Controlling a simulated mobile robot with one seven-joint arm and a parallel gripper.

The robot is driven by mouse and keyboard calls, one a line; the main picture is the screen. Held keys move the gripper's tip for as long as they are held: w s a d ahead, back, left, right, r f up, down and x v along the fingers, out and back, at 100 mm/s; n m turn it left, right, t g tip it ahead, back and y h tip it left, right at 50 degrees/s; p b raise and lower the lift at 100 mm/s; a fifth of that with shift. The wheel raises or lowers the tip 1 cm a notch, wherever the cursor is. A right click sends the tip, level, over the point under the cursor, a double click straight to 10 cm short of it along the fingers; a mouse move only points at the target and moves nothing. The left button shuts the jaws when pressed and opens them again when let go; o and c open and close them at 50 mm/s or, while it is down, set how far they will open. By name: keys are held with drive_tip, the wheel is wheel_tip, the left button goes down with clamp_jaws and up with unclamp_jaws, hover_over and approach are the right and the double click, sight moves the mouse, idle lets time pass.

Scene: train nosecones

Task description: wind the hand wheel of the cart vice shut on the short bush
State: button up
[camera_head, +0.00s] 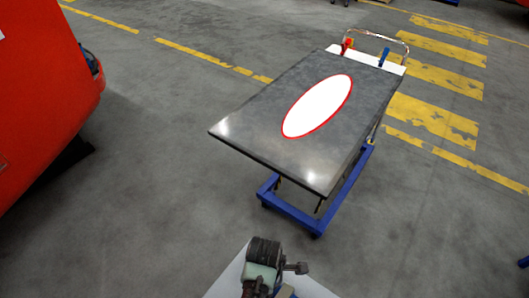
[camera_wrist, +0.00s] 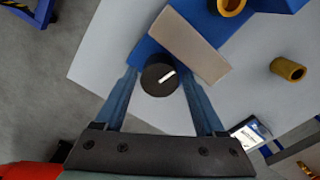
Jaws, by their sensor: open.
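The hand wheel (camera_wrist: 160,80) is a dark round knob with a white line on its face. It lies between the fingertips of my gripper (camera_wrist: 160,75), which is open, one finger on each side. I cannot tell whether either finger touches it. Just behind the wheel is the vice, with a tan jaw plate (camera_wrist: 195,45) and a blue body (camera_wrist: 146,52). A yellow bush (camera_wrist: 230,5) shows at the top edge against the blue part, partly cut off. Another yellow bush (camera_wrist: 288,68) sits apart on the white surface to the right. I cannot tell which bush is the short one.
The white surface (camera_wrist: 105,50) is clear left of the vice. A small device with a lit screen (camera_wrist: 250,134) is at the lower right. In the head view, a grey lift table (camera_head: 255,125) with a white oval (camera_head: 318,106) stands ahead. A red body (camera_head: 45,90) is at the left.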

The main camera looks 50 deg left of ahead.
drive_tip(key=shift+f, duration=0.85)
drive_tip(key=c, duration=1.1)
drive_tip(key=shift+r+m, duration=0.1)
drive_tip(key=shift+m, duration=0.2)
